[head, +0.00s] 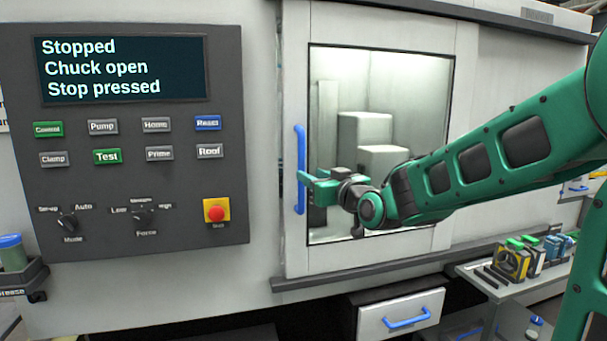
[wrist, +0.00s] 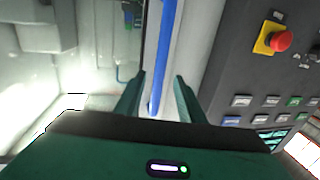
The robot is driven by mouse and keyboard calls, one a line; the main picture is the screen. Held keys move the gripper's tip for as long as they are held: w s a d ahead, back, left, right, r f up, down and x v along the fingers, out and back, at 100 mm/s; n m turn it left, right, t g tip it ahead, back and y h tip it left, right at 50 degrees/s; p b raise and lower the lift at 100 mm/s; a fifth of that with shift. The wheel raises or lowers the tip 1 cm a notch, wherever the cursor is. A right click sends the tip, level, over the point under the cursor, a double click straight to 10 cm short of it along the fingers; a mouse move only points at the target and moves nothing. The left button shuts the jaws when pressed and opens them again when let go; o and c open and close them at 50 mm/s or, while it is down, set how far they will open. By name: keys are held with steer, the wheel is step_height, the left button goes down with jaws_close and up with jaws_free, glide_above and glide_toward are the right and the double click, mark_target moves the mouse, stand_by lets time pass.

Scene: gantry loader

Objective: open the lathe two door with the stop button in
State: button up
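The lathe door (head: 380,36) is a pale sliding panel with a large window, and its left edge sits close to the control panel. Its blue vertical handle (head: 299,150) is on the left side of the door. My gripper (head: 304,181) is at the handle's lower half. In the wrist view the blue handle (wrist: 168,40) runs between the two spread fingers of my gripper (wrist: 160,78), with gaps showing beside it. The red stop button (head: 215,212) is on a yellow plate, also in the wrist view (wrist: 282,41). The screen (head: 120,68) reads "Stopped, Chuck open, Stop pressed".
The grey control panel (head: 130,185) with several buttons and two knobs is left of the door. A rail (head: 360,268) runs below the door. A drawer (head: 400,312) with a blue handle is underneath. A shelf (head: 490,287) with several small parts stands at the right.

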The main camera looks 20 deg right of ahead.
steer(key=w, duration=0.3)
steer(key=w+a, duration=0.1)
steer(key=w, duration=0.3)
steer(key=shift+a, duration=0.2)
